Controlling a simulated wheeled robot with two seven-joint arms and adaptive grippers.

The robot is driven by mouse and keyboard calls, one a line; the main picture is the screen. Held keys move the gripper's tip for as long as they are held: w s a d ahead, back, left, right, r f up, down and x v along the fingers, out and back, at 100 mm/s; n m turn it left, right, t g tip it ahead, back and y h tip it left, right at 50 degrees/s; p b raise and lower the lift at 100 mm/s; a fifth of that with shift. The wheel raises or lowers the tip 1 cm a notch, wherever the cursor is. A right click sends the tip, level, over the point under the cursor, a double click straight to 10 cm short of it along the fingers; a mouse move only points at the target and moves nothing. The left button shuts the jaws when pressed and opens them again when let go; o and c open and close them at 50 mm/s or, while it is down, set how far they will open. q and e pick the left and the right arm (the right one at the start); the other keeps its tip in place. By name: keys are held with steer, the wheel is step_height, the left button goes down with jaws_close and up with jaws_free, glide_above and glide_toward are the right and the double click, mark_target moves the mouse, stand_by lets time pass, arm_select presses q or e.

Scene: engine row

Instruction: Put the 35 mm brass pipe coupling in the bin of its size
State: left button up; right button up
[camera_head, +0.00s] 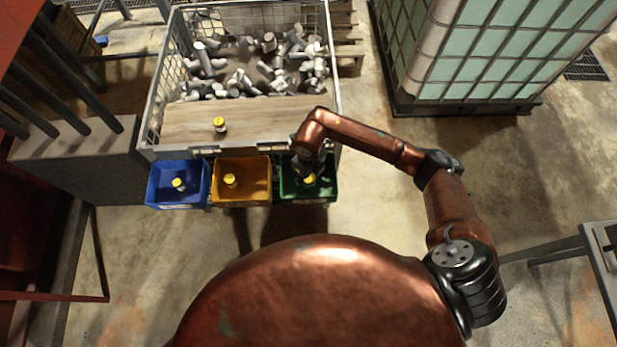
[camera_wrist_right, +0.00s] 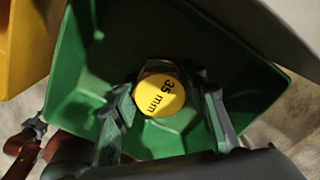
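A coupling with a yellow cap marked "35 mm" shows in the right wrist view (camera_wrist_right: 160,93), between the fingers of my right gripper (camera_wrist_right: 167,95). Its lower body is mostly hidden. The green bin (camera_wrist_right: 72,90) lies around and below it. In the head view my right gripper (camera_head: 308,166) reaches down over the green bin (camera_head: 331,188), with a yellow cap (camera_head: 309,180) just below it. The fingers are close to the cap on both sides; I cannot tell whether they press on it. My left gripper is not in view.
A blue bin (camera_head: 195,199) and an orange bin (camera_head: 258,194) each hold a yellow-capped piece. Another yellow-capped piece (camera_head: 219,125) stands on the wooden board (camera_head: 190,112). Behind lies a mesh crate (camera_head: 331,60) of grey fittings. A caged tank (camera_head: 480,60) stands right.

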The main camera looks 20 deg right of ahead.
steer(key=o, duration=0.3)
steer(key=shift+o, duration=0.2)
arm_select(q)
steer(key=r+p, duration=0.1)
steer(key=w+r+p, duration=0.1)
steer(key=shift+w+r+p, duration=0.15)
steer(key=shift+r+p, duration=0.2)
steer(key=shift+p, duration=0.05)
arm_select(e)
step_height(320, 180, up, 12)
steer(key=shift+r, duration=0.15)
stand_by(1.0)
